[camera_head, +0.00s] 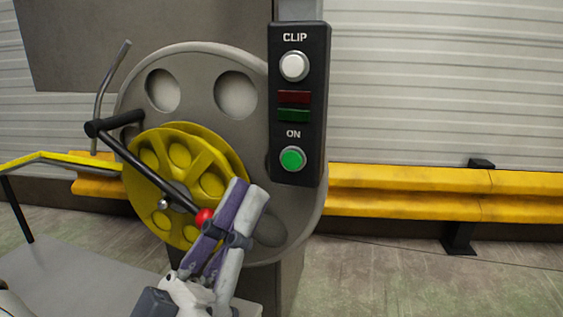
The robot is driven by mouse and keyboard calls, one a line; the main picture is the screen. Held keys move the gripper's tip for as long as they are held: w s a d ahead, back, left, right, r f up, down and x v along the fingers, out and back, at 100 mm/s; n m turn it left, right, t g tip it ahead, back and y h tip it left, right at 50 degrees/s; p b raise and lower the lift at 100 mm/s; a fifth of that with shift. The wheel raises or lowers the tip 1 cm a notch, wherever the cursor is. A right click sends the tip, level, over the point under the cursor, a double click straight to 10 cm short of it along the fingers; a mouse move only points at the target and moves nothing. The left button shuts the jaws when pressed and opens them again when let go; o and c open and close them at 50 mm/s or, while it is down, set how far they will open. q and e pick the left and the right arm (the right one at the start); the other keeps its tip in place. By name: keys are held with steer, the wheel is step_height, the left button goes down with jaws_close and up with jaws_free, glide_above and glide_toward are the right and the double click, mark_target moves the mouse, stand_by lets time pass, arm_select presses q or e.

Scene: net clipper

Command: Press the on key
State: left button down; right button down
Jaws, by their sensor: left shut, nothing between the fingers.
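The green round ON key (292,159) sits low on an upright black control panel (318,140), under the word ON. It shows whole and nothing covers it. My left gripper (248,188) comes up from the bottom of the view, with its purple and grey fingers shut and empty. Its tips are in front of the machine, to the left of and a little below the ON key in the picture. They appear apart from the key. My right gripper is not in view.
A white CLIP button (294,66) and red and green bars (293,106) are above the ON key. A yellow wheel (160,150) and a black lever with a red knob (204,216) lie left of the gripper. A yellow rail (410,194) runs behind.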

mark_target(292, 160)
arm_select(q)
steer(key=shift+d, duration=0.1)
steer(key=shift+w+d+b, duration=0.3)
steer(key=shift+w+d, duration=0.15)
steer(key=shift+w, duration=0.95)
steer(key=shift+w+d+b, duration=0.3)
steer(key=shift+w+d, duration=0.15)
steer(key=shift+w, duration=0.9)
steer(key=shift+w+d+b, duration=0.3)
steer(key=shift+w+d, duration=0.15)
steer(key=shift+w, duration=0.95)
steer(key=shift+w, duration=0.1)
steer(key=shift+w+d, duration=0.1)
steer(key=shift+w, duration=0.2)
steer(key=shift+w+d, duration=0.15)
steer(key=shift+w, duration=0.25)
steer(key=shift+s, duration=0.1)
steer(key=shift+s+a, duration=0.25)
steer(key=shift+s, duration=0.45)
